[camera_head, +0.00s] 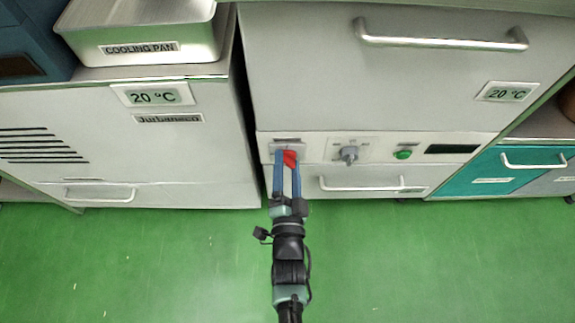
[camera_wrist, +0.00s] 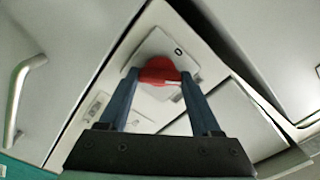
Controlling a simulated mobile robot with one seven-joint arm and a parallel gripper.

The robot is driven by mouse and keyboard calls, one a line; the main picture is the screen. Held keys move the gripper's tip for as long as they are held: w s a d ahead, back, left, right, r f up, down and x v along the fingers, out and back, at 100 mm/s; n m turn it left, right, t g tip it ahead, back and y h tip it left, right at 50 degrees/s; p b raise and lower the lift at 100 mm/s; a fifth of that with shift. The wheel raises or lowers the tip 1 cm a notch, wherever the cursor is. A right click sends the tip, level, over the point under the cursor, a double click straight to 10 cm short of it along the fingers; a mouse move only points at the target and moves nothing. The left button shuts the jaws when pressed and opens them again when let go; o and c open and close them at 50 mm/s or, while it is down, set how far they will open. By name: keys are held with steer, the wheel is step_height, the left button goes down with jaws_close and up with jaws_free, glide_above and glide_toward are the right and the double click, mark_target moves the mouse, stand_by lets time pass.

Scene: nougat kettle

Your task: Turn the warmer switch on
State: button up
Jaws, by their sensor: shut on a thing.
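The warmer switch is a red knob (camera_head: 290,157) on a pale plate at the left end of the control panel, under the large grey drawer. In the wrist view the red knob (camera_wrist: 158,69) sits between my two blue fingers, with a "0" mark on the plate beside it. My gripper (camera_head: 287,162) is shut on the red knob. It also shows in the wrist view (camera_wrist: 157,80). The fingers hide part of the knob and its plate, so I cannot tell clearly which mark it points to.
To the right on the panel are a grey dial (camera_head: 349,154), a green button (camera_head: 403,154) and a dark display (camera_head: 452,149). A drawer handle (camera_head: 360,185) is just below. A cooling pan (camera_head: 140,30) stands on the left cabinet. The green floor (camera_head: 150,260) is clear.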

steer(key=m+b, duration=0.1)
steer(key=m, duration=0.3)
steer(key=shift+f, duration=0.15)
steer(key=shift+m+b, duration=0.75)
steer(key=shift+m, duration=0.85)
steer(key=o, duration=1.4)
steer(key=s+p, duration=0.4)
steer(key=s, duration=0.9)
